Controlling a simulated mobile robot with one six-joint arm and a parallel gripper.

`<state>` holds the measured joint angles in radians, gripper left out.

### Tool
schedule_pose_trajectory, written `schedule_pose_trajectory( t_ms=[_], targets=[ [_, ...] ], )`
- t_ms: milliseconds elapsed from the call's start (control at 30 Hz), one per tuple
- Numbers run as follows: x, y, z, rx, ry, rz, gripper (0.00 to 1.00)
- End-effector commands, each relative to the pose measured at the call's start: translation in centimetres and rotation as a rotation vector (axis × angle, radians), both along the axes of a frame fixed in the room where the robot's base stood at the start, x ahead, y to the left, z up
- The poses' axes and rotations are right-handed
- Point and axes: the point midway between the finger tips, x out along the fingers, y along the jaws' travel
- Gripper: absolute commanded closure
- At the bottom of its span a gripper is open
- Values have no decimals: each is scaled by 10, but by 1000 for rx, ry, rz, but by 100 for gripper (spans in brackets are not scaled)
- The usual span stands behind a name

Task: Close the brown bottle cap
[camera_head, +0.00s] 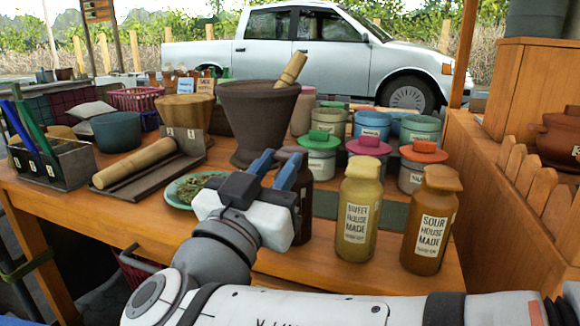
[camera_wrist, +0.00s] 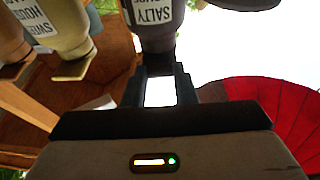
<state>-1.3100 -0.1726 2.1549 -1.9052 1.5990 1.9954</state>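A dark brown bottle (camera_head: 304,205) stands on the table, partly hidden behind my gripper (camera_head: 276,168). In the wrist view this dark bottle (camera_wrist: 174,36) has a label reading "SALTY", and its narrow top end is just beyond my fingertips. My gripper (camera_wrist: 160,88) is open, with a bright empty gap between its fingers. I cannot tell whether the fingers touch the cap or how the cap sits. An orange-brown bottle (camera_head: 422,250) labelled "SOUR HOUSE MADE" stands to the right, with its cap on top.
A yellow-green "SWEET" bottle (camera_head: 346,255) stands between the dark and orange-brown bottles. Several lidded jars are behind them. A green plate (camera_head: 178,196), a dark mortar (camera_head: 255,115) with a pestle (camera_head: 291,69) and a rolling pin (camera_head: 135,163) are to the left.

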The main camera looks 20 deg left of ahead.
Motion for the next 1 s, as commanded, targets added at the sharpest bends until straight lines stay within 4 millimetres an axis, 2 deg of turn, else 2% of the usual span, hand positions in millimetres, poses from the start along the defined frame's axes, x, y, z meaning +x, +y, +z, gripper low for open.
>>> schedule_pose_trajectory(
  t_ms=[33, 200, 533, 1000],
  targets=[
    [0, 0, 0, 0, 0, 0, 71],
    [0, 0, 0, 0, 0, 0, 57],
    [-4, 1, -1, 0, 1, 1, 56],
    [-64, 11, -20, -1, 1, 3, 56]
  ],
)
